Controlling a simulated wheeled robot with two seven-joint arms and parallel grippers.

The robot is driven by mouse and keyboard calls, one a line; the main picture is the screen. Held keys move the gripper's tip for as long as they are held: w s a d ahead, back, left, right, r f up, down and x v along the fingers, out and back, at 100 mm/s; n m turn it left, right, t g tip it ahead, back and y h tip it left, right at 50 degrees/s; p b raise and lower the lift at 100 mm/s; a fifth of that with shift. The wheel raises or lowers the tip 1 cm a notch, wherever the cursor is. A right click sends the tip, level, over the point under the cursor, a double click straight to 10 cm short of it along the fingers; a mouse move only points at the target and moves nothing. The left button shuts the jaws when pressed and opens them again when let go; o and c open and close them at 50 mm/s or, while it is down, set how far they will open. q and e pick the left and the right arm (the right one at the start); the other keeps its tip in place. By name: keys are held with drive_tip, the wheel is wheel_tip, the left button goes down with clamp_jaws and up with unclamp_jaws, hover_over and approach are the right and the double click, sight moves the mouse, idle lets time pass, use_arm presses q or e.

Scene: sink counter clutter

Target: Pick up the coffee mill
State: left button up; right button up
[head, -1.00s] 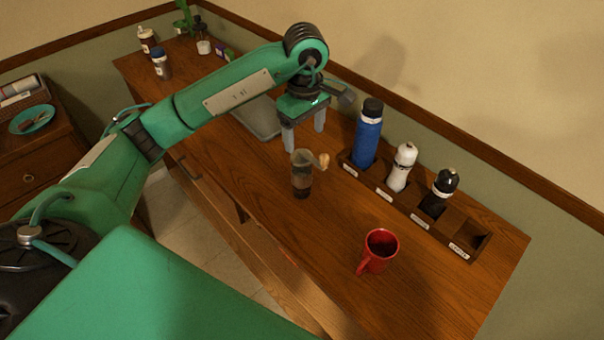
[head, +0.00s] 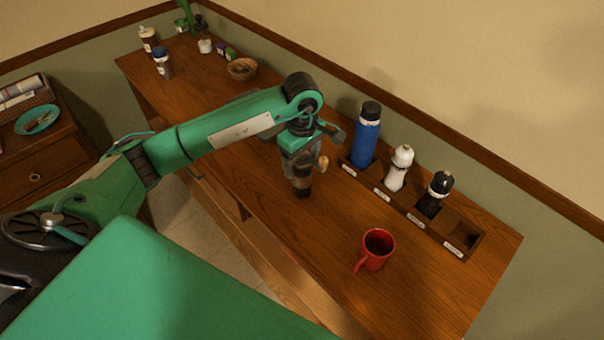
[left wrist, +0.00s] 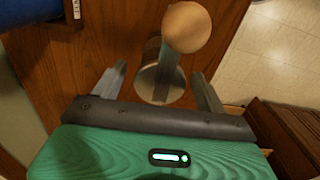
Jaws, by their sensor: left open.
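The coffee mill (head: 302,182) stands upright on the wooden counter, with a dark lower body and a crank with a pale wooden knob (head: 323,162). My left gripper (head: 300,165) is open and comes down over the mill's top, which it partly hides in the head view. In the left wrist view, the mill's round metal top (left wrist: 160,84) and its knob (left wrist: 187,27) lie between and beyond the two open fingers (left wrist: 160,88). The fingers look apart from the mill. My right gripper is not in view.
A rack (head: 408,212) behind the mill holds a blue bottle (head: 367,140), a white bottle (head: 398,170) and a black-topped bottle (head: 433,196); its right end slot is empty. A red mug (head: 376,250) stands nearer. A wooden bowl (head: 242,69) and small containers stand at the far end.

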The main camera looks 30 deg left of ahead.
use_arm(q)
clamp_jaws()
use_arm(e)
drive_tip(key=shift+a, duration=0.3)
use_arm(q)
drive_tip(key=shift+r, duration=0.1)
